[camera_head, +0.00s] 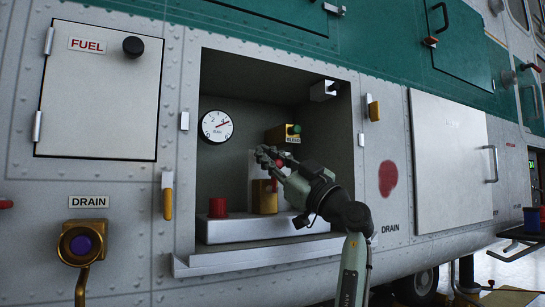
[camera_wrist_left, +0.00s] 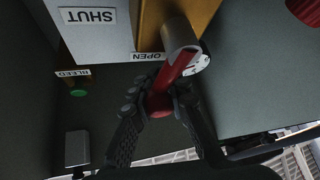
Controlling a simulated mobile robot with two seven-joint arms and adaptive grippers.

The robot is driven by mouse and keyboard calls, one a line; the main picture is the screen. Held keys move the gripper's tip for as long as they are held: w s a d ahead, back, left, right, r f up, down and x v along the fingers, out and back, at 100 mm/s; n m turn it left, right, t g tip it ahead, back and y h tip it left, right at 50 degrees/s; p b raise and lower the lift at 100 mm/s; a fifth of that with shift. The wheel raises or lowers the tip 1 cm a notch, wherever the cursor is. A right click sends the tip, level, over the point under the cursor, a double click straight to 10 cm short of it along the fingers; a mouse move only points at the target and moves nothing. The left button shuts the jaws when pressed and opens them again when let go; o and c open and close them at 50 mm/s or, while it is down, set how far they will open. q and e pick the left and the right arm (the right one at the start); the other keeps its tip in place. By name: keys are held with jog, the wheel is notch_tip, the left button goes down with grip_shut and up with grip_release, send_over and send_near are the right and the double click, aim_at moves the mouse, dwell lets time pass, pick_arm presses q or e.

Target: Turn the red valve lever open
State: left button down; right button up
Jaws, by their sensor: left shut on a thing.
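The red valve lever (camera_wrist_left: 178,70) runs from a pale round pivot on a brass block (camera_wrist_left: 150,12) to a rounded red end. My left gripper (camera_wrist_left: 158,104) is shut on the lever near that end, with a dark finger on each side. An OPEN label (camera_wrist_left: 148,57) lies close beside the lever; a SHUT label (camera_wrist_left: 88,15) is farther off, and both read upside down. In the head view my left gripper (camera_head: 269,165) reaches into the recessed bay, in front of the brass block (camera_head: 264,199), hiding most of the lever. My right gripper is not in view.
A pressure gauge (camera_head: 216,126) and a red cap (camera_head: 218,207) are left of my gripper. A BLEED fitting (camera_head: 284,133) sits just above it. The bay's raised lower ledge (camera_head: 245,228) and side walls bound the space. An opened panel door (camera_head: 450,160) is at right.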

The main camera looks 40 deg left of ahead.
aim_at(279, 165)
pick_arm(q)
jog(key=shift+s+a+n+g, duration=0.15)
jog(key=shift+s+n+g, duration=0.2)
jog(key=shift+n, duration=0.45)
jog(key=shift+g, duration=0.25)
jog(key=c, duration=1.7)
grip_release()
jog(key=shift+c, duration=0.2)
jog(key=shift+f, duration=0.1)
jog(key=v, duration=0.3)
jog(key=shift+w+d, duration=0.1)
jog(key=shift+d, duration=0.1)
jog(key=d, duration=1.1)
jog(key=shift+d, duration=0.3)
